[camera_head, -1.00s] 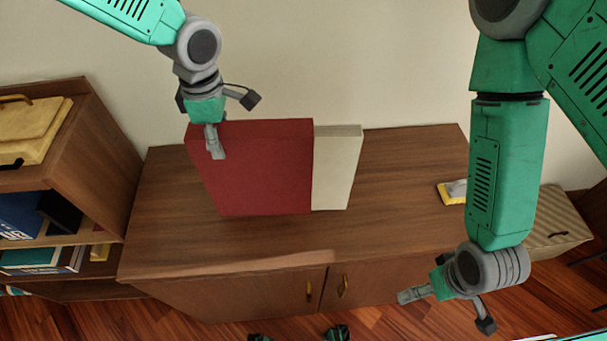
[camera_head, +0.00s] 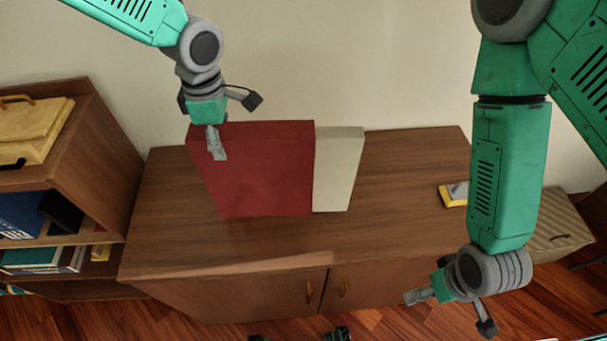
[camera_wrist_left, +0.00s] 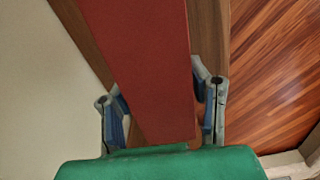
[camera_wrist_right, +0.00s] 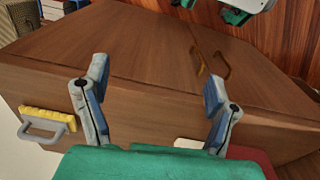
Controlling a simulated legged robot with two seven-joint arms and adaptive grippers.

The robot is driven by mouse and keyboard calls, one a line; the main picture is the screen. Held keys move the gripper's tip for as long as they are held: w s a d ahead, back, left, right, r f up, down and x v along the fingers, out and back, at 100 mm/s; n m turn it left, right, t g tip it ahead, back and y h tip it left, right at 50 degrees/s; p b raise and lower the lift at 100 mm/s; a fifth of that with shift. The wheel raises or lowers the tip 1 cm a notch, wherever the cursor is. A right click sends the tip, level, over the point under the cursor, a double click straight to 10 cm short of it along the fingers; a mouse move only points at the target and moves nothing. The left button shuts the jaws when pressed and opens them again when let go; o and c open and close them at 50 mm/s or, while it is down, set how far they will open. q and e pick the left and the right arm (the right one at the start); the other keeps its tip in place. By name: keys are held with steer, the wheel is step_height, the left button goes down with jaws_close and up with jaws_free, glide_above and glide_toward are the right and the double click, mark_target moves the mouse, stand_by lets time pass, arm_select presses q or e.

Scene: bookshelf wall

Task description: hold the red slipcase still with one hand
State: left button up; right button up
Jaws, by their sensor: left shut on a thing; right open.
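The red slipcase (camera_head: 262,175) stands upright on the wooden cabinet top. A cream block (camera_head: 338,170), like a book's pages, sticks out of its right side. My left gripper (camera_head: 216,140) is at the slipcase's upper left end, one finger over the front face. In the left wrist view, the slipcase (camera_wrist_left: 148,60) lies between the two fingers of my left gripper (camera_wrist_left: 162,112), which is shut on it. My right gripper (camera_head: 432,297) is in front of the cabinet at the right, away from the slipcase. In the right wrist view its fingers (camera_wrist_right: 156,98) are wide apart and empty.
A shelf unit (camera_head: 90,150) with books stands left. A striped box (camera_head: 562,228) is at right.

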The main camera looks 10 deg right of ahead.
steer(key=w, duration=0.1)
steer(key=w+t, duration=0.1)
steer(key=shift+w+a+f+n, duration=0.1)
steer(key=shift+w+f+n, duration=0.2)
steer(key=shift+w+f, duration=0.1)
steer(key=c, duration=1.3)
steer(key=w+t+y, duration=0.1)
steer(key=w, duration=0.2)
steer(key=w+n+t+y, duration=0.1)
steer(key=w+t, duration=0.1)
steer(key=w, duration=0.2)
steer(key=w+n+t+y, duration=0.1)
steer(key=w+t, duration=0.1)
steer(key=w, duration=0.2)
steer(key=shift+a+f, duration=0.2)
steer(key=shift+a, duration=0.15)
jaws_close()
steer(key=w+r+n+t+y, duration=0.4)
steer(key=w+r+t+y, duration=0.15)
steer(key=w, duration=0.35)
steer(key=w+a, duration=0.3)
steer(key=a, duration=0.4)
steer(key=shift+a+f, duration=0.3)
steer(key=shift+f, duration=0.05)
steer(key=shift+w+g, duration=0.1)
steer(key=shift+g, duration=0.15)
